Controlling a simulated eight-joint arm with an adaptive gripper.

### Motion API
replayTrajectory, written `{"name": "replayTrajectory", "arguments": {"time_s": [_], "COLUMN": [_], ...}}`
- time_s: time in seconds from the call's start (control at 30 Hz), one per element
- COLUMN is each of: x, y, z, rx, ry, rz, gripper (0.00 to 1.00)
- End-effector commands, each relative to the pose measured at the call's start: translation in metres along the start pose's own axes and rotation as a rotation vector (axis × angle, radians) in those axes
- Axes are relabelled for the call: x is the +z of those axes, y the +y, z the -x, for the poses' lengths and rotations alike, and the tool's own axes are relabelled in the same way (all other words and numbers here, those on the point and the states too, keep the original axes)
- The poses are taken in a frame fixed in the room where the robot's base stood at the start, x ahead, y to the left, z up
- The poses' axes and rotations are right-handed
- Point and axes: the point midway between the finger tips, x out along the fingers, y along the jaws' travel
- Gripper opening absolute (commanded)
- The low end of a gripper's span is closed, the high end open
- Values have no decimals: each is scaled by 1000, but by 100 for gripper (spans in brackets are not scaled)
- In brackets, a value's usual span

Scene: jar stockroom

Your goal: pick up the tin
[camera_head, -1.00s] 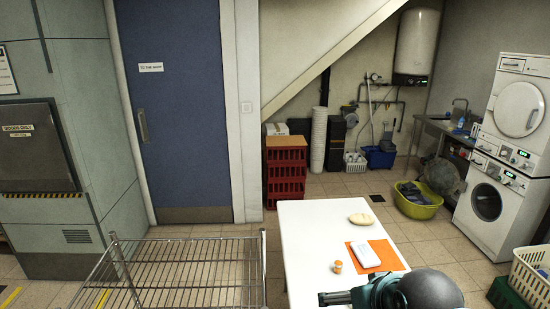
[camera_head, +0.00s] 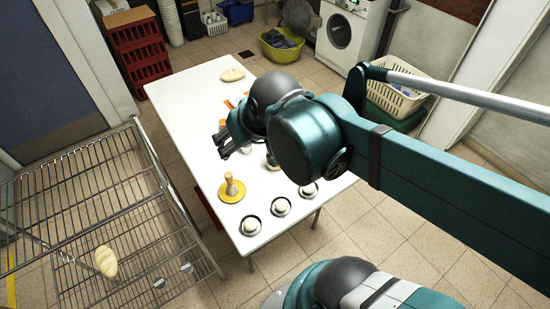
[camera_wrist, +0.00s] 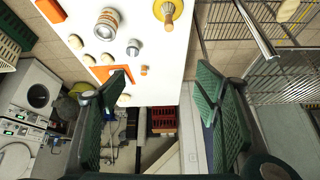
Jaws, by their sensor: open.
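My gripper (camera_head: 221,146) is above the white table (camera_head: 180,105) in the head view, its fingers toward the left edge. In the wrist view my gripper (camera_wrist: 163,80) is open, its green-padded fingers wide apart with nothing between them. A small silver cylinder (camera_wrist: 133,47) stands on the table in the wrist view, next to a larger silver cylinder with orange-brown bands (camera_wrist: 107,22). I cannot tell for sure which is the tin. Both are beyond the fingertips; my arm largely hides that area in the head view. A small orange jar (camera_wrist: 144,70) stands closer to the fingers.
A yellow plate (camera_head: 239,197) bears an upright brush (camera_head: 231,185). Several pale round things sit on dark saucers (camera_head: 246,231) along the near edge. A bread-like loaf (camera_head: 232,75) lies at the far end. A wire rack (camera_head: 100,190) stands left of the table.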

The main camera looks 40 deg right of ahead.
Motion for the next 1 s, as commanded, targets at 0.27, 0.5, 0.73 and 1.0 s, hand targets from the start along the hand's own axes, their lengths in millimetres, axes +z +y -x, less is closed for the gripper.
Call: {"name": "replayTrajectory", "arguments": {"time_s": [0.27, 0.5, 0.73, 1.0], "x": [-10, -15, -18, -19], "y": [18, 36, 53, 76], "z": [-33, -63, -94, -131], "rx": [31, 60, 89, 123], "ry": [-54, -98, -141, -189], "rz": [-89, -168, -243, -332], "gripper": [62, 62, 62, 62]}}
